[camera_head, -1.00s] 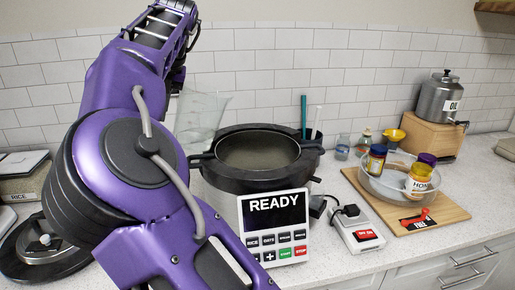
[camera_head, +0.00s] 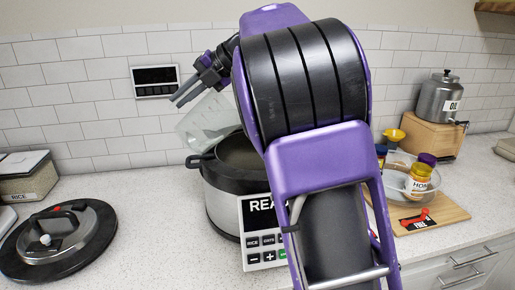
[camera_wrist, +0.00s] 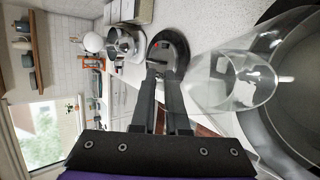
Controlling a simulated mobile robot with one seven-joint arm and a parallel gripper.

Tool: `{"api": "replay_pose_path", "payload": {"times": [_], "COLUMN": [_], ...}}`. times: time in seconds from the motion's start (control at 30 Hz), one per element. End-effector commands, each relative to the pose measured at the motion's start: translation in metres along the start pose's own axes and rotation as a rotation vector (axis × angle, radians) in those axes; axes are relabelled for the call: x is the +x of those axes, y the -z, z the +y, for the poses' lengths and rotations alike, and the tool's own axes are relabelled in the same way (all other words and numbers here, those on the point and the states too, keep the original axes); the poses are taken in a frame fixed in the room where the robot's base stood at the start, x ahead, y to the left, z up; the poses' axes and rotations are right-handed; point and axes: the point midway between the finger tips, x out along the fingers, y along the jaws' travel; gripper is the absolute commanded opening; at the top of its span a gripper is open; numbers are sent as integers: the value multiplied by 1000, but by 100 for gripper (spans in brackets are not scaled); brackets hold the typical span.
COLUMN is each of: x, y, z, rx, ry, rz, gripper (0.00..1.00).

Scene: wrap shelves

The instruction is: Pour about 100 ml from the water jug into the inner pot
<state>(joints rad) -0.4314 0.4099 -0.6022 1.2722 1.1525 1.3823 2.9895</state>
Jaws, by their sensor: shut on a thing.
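The clear water jug (camera_head: 205,122) is tilted above the left rear rim of the cooker; in the wrist view it (camera_wrist: 232,82) lies over the pot's edge. My gripper (camera_head: 177,98) is shut on the jug, at its upper side; its dark fingers (camera_wrist: 161,72) show beside the jug in the wrist view. The exact grip point is unclear. The dark inner pot (camera_head: 236,152) sits in the silver and black cooker (camera_head: 222,205), partly hidden by my arm; its inside (camera_wrist: 290,105) shows at right in the wrist view. I cannot make out a water level or stream.
The round lid (camera_head: 75,245) lies on the counter at left, near the rice box (camera_head: 28,178). A wooden board (camera_head: 425,212) with a glass bowl and jars is at right, before the oil tank (camera_head: 440,98). A dark panel (camera_head: 155,80) is on the wall.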

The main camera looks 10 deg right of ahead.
Motion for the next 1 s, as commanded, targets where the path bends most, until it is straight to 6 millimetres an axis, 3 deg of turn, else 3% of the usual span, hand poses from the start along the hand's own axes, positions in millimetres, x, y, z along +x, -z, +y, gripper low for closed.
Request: {"api": "replay_pose_path", "payload": {"times": [0.33,1.0], "x": [-20,-22], "y": [-9,-10], "z": [-5,-17], "rx": [73,108], "ry": [-164,-252], "rz": [8,20], "gripper": [0,0]}}
